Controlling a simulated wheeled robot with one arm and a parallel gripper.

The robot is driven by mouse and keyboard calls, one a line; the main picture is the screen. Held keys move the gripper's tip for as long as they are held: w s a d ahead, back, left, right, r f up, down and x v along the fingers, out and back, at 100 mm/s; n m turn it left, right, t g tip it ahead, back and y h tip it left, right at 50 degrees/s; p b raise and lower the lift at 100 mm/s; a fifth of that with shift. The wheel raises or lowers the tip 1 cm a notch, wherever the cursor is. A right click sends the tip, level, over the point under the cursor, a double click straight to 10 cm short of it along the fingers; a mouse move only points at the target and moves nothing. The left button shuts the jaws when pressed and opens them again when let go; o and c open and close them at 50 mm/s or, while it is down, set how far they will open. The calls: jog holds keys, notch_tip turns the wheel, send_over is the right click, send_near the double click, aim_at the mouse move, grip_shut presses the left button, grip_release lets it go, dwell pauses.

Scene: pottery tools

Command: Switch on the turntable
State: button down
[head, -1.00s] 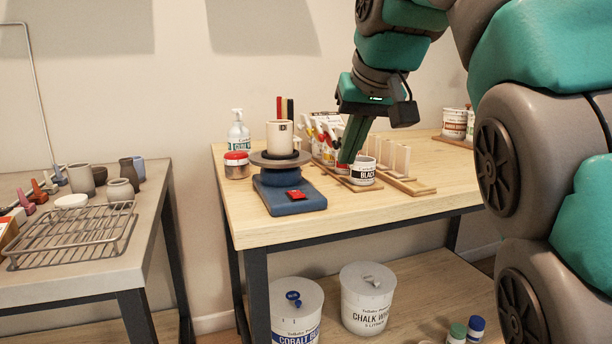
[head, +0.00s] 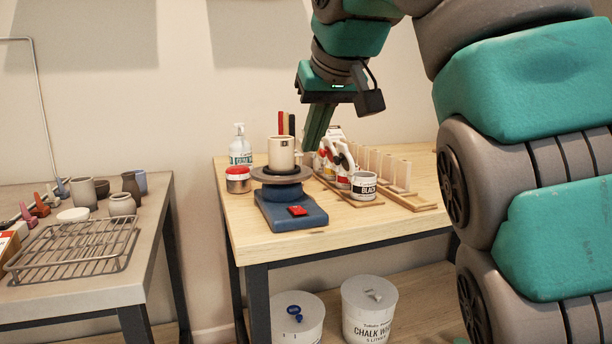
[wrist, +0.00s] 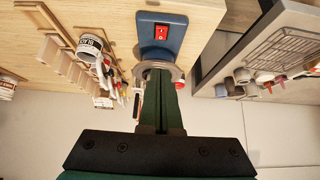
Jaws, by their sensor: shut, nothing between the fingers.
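The turntable (head: 290,211) is a blue unit with a round grey plate (head: 283,175) on top, near the left end of the wooden table. A cream cup (head: 281,153) stands on the plate. A red rocker switch (head: 297,210) sits on the front part of the blue base; it also shows in the wrist view (wrist: 161,32). My gripper (head: 308,148) is shut and empty, pointing down behind and to the right of the cup, above table height. In the wrist view its green fingers partly cover the plate, and the cup is mostly hidden.
A red-lidded jar (head: 238,180) and a pump bottle (head: 240,146) stand left of the turntable. A black-labelled tub (head: 364,186), white bottles and a wooden rack (head: 398,190) are to its right. The table in front of the base is clear.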

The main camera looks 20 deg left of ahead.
jog(key=b, duration=0.3)
send_over(298, 209)
jog(key=s+d, duration=0.1)
jog(key=s, duration=0.1)
jog(key=f, duration=0.8)
jog(key=shift+w+f, duration=0.15)
jog(key=shift+w, duration=0.05)
jog(key=shift+s+d+f+b, duration=0.1)
jog(key=shift+s+f+b, duration=0.1)
jog(key=shift+f+b, duration=0.3)
jog(key=shift+f, duration=1.05)
jog(key=shift+f+b, duration=0.1)
jog(key=shift+b, duration=0.2)
